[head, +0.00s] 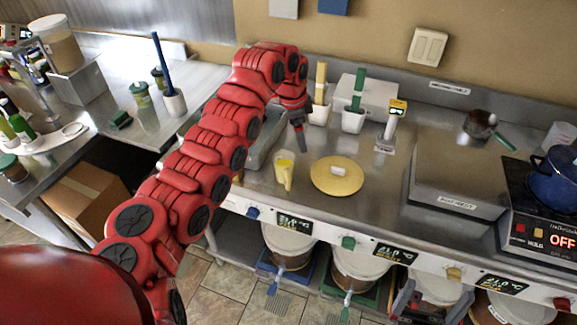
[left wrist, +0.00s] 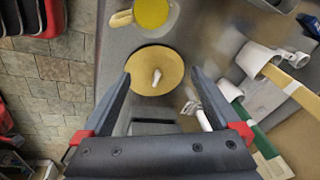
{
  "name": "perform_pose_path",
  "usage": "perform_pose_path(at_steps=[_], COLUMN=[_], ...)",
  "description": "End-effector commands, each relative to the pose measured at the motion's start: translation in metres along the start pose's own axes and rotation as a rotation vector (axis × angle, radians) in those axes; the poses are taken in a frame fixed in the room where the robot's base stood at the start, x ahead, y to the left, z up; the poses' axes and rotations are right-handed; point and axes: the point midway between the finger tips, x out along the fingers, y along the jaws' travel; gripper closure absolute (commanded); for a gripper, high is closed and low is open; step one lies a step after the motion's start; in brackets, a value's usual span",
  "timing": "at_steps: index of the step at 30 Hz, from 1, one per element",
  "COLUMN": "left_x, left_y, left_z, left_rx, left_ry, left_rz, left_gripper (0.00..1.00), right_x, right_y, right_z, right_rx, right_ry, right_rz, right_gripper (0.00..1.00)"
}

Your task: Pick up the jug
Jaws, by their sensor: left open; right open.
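The jug (head: 283,174) is a small pale jug with yellow contents, upright on the steel counter left of a round tan lid (head: 337,176). In the left wrist view the jug (left wrist: 152,12) is at the top edge, partly cut off, with its handle (left wrist: 121,18) to the left. My left gripper (head: 299,142) points down above the counter, behind the jug in the head view. In the left wrist view its open fingers (left wrist: 160,75) straddle the picture of the lid (left wrist: 155,82); they are apart from the jug.
White holders with a yellow-handled (head: 321,83) and a green-handled tool (head: 358,88) stand behind. A small meter (head: 390,125) stands right of them. A scale (head: 457,180) and a hot plate with a blue pot (head: 557,178) are further right. Buckets (head: 358,265) stand below.

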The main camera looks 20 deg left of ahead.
Motion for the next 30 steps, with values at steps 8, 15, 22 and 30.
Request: perform_pose_path(at_steps=[8, 15, 22, 30], left_x=[-0.023, 0.024, 0.074, 0.095], left_y=[0.039, 0.047, 0.055, 0.056], left_z=[0.042, 0.05, 0.058, 0.06], left_rx=[0.082, 0.083, 0.082, 0.083], left_ry=[-0.18, -0.178, -0.176, -0.173], left_rz=[0.153, 0.158, 0.157, 0.15], left_gripper=[0.04, 0.04, 0.04, 0.04], right_x=[0.005, 0.03, 0.048, 0.058], right_y=[0.0, 0.002, 0.002, 0.003], right_z=[-0.001, -0.005, -0.008, -0.01], right_rx=[0.0, 0.0, 0.0, 0.0], right_ry=[0.0, 0.0, 0.0, 0.0], right_rz=[0.0, 0.0, 0.0, 0.0], right_gripper=[0.0, 0.0, 0.0, 0.0])
